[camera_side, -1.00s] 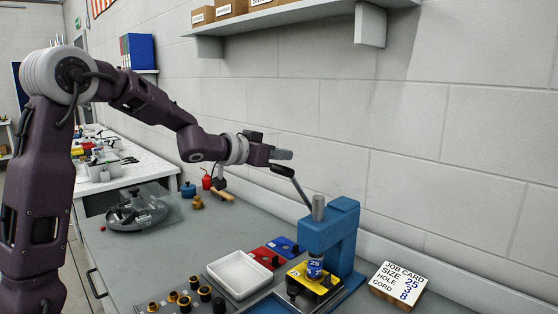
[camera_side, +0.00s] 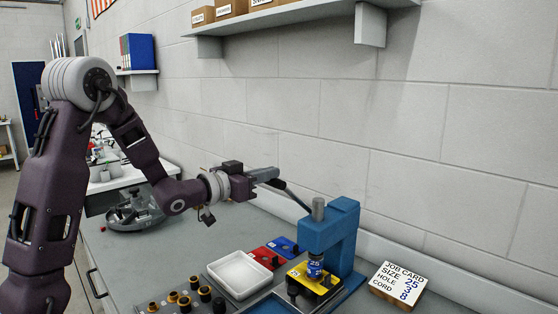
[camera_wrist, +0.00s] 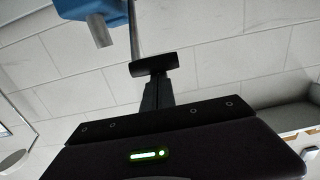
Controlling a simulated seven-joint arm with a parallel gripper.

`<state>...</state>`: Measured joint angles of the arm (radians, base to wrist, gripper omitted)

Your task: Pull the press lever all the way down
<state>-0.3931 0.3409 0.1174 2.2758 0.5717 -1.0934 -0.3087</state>
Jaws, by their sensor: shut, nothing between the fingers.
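The blue press (camera_side: 342,236) stands on the bench with a grey ram (camera_side: 318,208) on top. Its lever (camera_side: 297,199) slopes up and to the left from the press to a dark grip (camera_side: 278,184). My gripper (camera_side: 274,175) is shut and empty, with its fingertips at the upper side of the grip. In the wrist view the black grip (camera_wrist: 153,65) lies across the tips of my shut fingers (camera_wrist: 156,88), with the lever rod (camera_wrist: 134,30) beyond. Whether fingers and grip touch is hard to tell. A blue die marked 25 (camera_side: 315,268) sits under the press on a yellow plate (camera_side: 325,287).
A white tray (camera_side: 240,274), red plate (camera_side: 268,258) and blue plate (camera_side: 287,246) lie left of the press. Several brass-and-black parts (camera_side: 186,301) stand in front. A job card (camera_side: 397,281) is at the right. The wall (camera_side: 420,150) rises behind; a shelf (camera_side: 275,20) hangs above.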

